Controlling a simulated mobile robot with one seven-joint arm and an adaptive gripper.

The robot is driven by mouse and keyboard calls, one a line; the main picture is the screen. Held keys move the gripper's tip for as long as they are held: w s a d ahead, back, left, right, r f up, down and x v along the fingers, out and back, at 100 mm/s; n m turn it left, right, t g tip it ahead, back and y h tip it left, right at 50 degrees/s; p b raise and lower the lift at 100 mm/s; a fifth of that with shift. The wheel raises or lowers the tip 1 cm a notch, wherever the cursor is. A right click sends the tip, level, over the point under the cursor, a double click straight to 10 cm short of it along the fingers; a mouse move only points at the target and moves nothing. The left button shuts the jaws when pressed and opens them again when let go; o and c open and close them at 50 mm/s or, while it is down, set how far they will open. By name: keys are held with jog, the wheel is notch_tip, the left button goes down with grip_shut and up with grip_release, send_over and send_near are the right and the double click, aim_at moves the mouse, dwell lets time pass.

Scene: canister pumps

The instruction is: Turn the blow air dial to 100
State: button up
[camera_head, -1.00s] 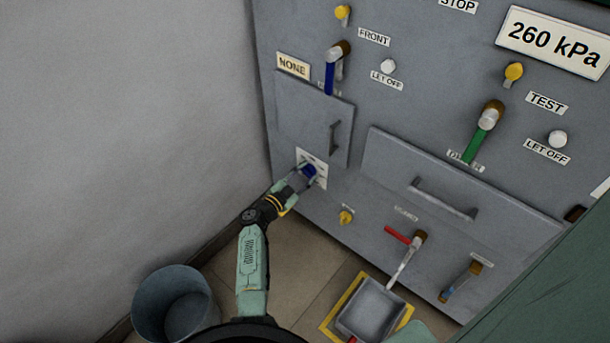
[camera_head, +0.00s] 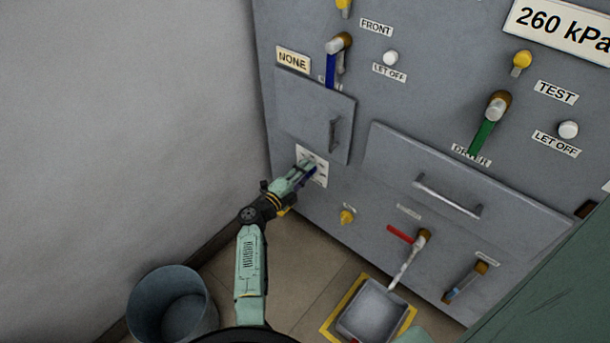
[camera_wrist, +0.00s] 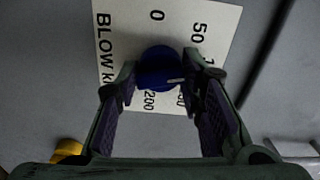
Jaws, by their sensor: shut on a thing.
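The blow air dial is a round blue knob (camera_wrist: 158,66) on a white scale plate (camera_wrist: 112,50) in the wrist view. The plate reads BLOW, 0, 50 and 200; the numbers between 50 and 200 are partly hidden by a finger. A small pale mark on the knob lies at its lower right in that view. My gripper (camera_wrist: 161,80) is shut on the knob, one finger on each side. In the head view my gripper (camera_head: 304,173) is at the panel's lower left and covers most of the knob (camera_head: 312,171).
Above the plate is a small door (camera_head: 305,112) with a handle. A yellow knob (camera_head: 347,217) sits to the lower right, with a red-handled valve (camera_head: 400,234) beyond. A bucket (camera_head: 172,305) and a grey tray (camera_head: 373,310) stand on the floor. A wall is at left.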

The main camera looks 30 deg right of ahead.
jog(key=shift+m+b, duration=0.5)
jog(key=shift+m, duration=1.1)
jog(key=o, duration=1.2)
jog(key=shift+c, duration=0.2)
